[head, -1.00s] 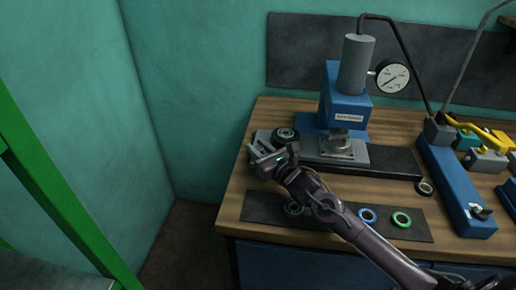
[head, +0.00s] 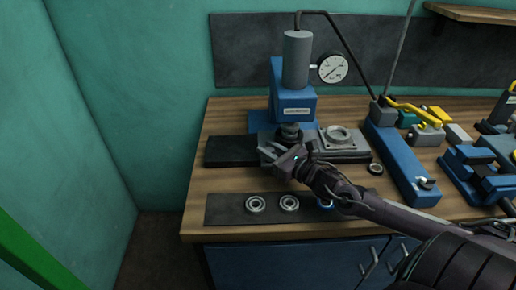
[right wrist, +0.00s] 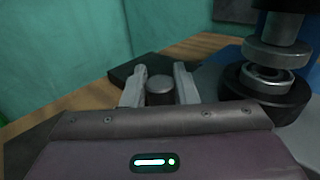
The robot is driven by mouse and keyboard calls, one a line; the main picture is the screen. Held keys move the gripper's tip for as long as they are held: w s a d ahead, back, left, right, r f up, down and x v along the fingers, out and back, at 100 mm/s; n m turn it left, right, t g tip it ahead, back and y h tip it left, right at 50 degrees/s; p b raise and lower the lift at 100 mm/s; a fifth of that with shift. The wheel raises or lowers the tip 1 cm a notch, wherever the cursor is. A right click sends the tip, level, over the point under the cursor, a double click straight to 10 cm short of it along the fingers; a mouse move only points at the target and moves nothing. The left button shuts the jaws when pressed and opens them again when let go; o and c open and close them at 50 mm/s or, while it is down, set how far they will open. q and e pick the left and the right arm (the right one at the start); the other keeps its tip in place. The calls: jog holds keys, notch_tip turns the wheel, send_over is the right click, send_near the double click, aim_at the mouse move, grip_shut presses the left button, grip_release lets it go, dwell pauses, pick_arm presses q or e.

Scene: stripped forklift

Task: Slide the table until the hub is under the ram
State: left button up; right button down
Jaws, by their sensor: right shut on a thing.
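The sliding table (head: 347,156) is a grey plate on a dark rail (head: 230,150) below the blue press (head: 292,104). The dark round hub (head: 290,134) stands on the table, directly below the ram as far as I can tell. In the right wrist view, the hub (right wrist: 262,97) holds a metal ring, and the ram's round foot (right wrist: 276,54) is just above it. My right gripper (head: 270,153) is shut on a short round grey knob (right wrist: 160,90) at the table's front left. My left gripper is not in view.
A square metal fixture (head: 338,138) sits on the table's right part. A dark mat (head: 225,210) with several rings lies in front. A blue tool (head: 402,160) stands to the right, with a small dark ring (head: 375,168) near it. A gauge (head: 332,67) hangs by the press.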

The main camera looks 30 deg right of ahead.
jog(key=shift+d+f, duration=0.1)
jog(key=shift+d, duration=0.05)
jog(key=c, duration=1.2)
grip_release()
jog(key=shift+s+d, duration=0.15)
jog(key=shift+s, duration=0.6)
jog(key=shift+p+v, duration=0.4)
jog(key=shift+v, duration=2.9)
jog(key=shift+d, duration=0.1)
